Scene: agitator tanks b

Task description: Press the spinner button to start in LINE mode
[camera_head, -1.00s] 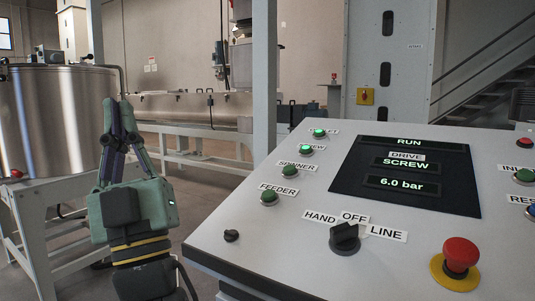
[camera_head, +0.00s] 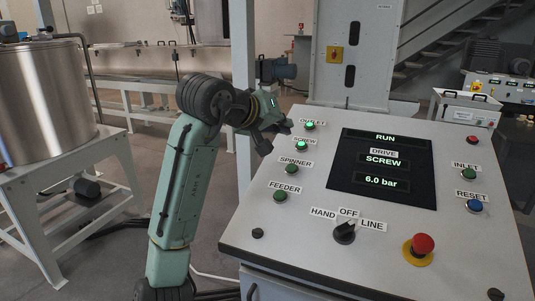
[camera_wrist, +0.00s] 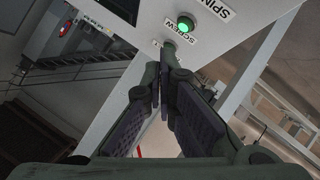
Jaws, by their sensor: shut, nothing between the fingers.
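The spinner button (camera_head: 292,174) is a green, unlit push button on the left of the sloping panel, below its SPINNER label. The lit screw button (camera_head: 302,146) and lit outlet button (camera_head: 310,126) stand above it. My gripper (camera_head: 284,126) is shut and empty at the panel's upper left edge, beside the outlet and screw buttons. In the wrist view my fingers (camera_wrist: 160,70) point toward the screw button (camera_wrist: 185,22) and the SCREW label; the spinner button is out of that view. The mode knob (camera_head: 345,233) sits below the HAND, OFF and LINE labels.
The unlit feeder button (camera_head: 280,196) is just below the spinner button. A red emergency stop (camera_head: 422,245) stands at the lower right. The display (camera_head: 382,169) reads RUN, DRIVE SCREW and 6.0 bar. A grey post (camera_head: 243,90) rises behind my gripper.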

